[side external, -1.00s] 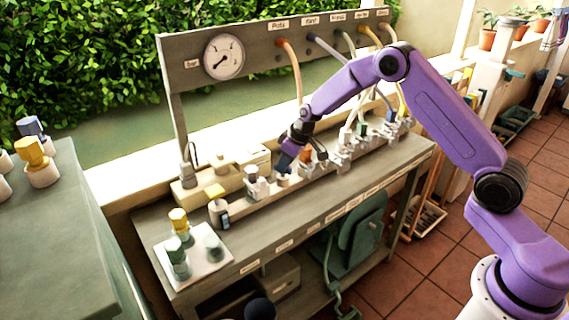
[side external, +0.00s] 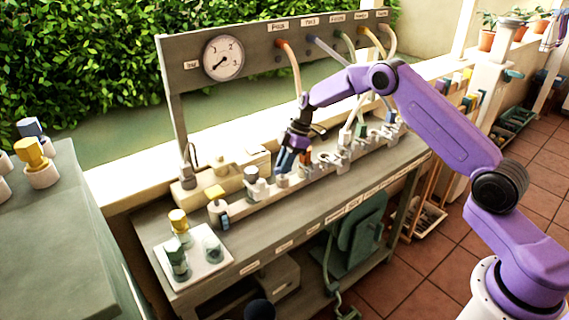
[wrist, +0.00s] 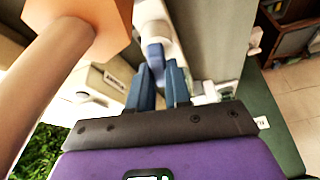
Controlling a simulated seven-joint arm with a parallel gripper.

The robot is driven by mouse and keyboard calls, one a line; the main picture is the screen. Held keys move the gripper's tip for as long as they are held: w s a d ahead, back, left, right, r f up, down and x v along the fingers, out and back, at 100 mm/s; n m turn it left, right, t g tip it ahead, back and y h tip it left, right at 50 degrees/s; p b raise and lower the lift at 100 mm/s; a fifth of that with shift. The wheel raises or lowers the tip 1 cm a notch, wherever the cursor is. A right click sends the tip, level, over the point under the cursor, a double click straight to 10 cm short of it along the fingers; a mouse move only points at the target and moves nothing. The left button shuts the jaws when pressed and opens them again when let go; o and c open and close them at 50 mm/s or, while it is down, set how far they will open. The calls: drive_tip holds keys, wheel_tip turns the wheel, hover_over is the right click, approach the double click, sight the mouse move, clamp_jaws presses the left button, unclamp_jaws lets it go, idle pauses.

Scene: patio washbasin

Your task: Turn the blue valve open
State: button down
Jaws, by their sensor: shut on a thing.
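The blue valve (wrist: 154,53) shows in the wrist view as a blue handle on a pale fitting, between the tips of my two dark blue fingers. My gripper (wrist: 157,68) is shut on this handle. In the side view my gripper (side external: 286,163) points down at the row of valves on the bench, at the left part of the row. The fingers mostly hide the blue handle there, so its exact angle cannot be told.
An orange valve (side external: 306,157) stands just right of my gripper. A grey-topped fitting (side external: 255,182) stands to its left. An orange-ended hose (side external: 294,68) hangs close behind. A pressure gauge (side external: 223,58) is on the panel. A white tray (side external: 200,272) with bottles sits at the bench's left end.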

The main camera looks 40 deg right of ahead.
drive_tip(key=shift+n+g, duration=0.5)
drive_tip(key=shift+n, duration=0.7)
drive_tip(key=c, duration=1.1)
unclamp_jaws()
drive_tip(key=shift+o, duration=0.2)
drive_tip(key=v, duration=1.7)
drive_tip(key=shift+d+r, duration=0.15)
drive_tip(key=shift+w, duration=0.1)
